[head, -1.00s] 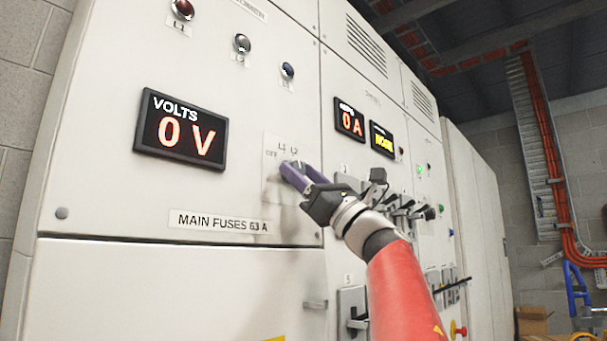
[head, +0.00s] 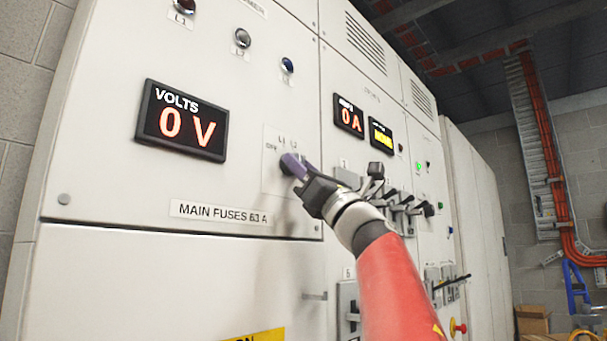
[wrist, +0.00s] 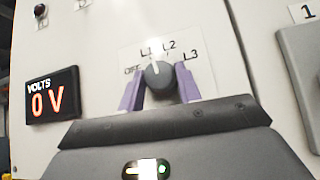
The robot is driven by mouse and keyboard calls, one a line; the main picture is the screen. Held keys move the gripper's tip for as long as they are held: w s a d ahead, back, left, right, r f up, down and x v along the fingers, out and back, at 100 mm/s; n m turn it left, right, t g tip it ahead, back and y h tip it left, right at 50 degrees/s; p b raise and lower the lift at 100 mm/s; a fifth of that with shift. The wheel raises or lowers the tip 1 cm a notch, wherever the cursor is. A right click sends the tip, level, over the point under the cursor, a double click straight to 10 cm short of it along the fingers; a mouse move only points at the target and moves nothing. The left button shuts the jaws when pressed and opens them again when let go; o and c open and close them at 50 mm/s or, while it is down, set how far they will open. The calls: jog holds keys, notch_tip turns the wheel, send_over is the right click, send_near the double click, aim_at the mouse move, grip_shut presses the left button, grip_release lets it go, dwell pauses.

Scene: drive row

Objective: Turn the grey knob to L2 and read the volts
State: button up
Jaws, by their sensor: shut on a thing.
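The grey knob (wrist: 160,80) is on a white plate marked OFF, L1, L2 and L3 in the wrist view. Its white pointer line tilts slightly left of upright, roughly towards L1. My gripper (wrist: 160,90) is shut on the knob, one purple finger on each side. In the head view my gripper (head: 291,166) reaches the plate (head: 272,160) from the right and hides most of the knob. The volts display (head: 182,121) reads 0 V in red. It also shows 0 V in the wrist view (wrist: 51,96).
Three lamps, red (head: 184,6), clear (head: 243,38) and blue (head: 287,65), sit above the display. An amps display (head: 349,117) reading 0 A and a yellow-lit display (head: 381,137) are to the right. Several switch handles (head: 400,203) stand out beside my arm.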

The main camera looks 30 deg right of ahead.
jog(key=shift+s+a+r+m+t+h+p, duration=0.1)
jog(key=shift+a+m+t+h, duration=0.1)
jog(key=shift+m+h, duration=1.85)
jog(key=shift+a+r+m+t+h+p, duration=0.1)
jog(key=shift+m+t+h, duration=0.1)
jog(key=shift+m+h, duration=1.8)
jog(key=shift+s+a+m+t+h+p, duration=0.1)
jog(key=shift+m+t+h, duration=0.1)
jog(key=shift+m+h, duration=1.8)
jog(key=shift+m, duration=0.35)
jog(key=o, duration=1)
jog(key=shift+w+f, duration=0.1)
jog(key=shift+w, duration=0.05)
jog(key=shift+f, duration=0.1)
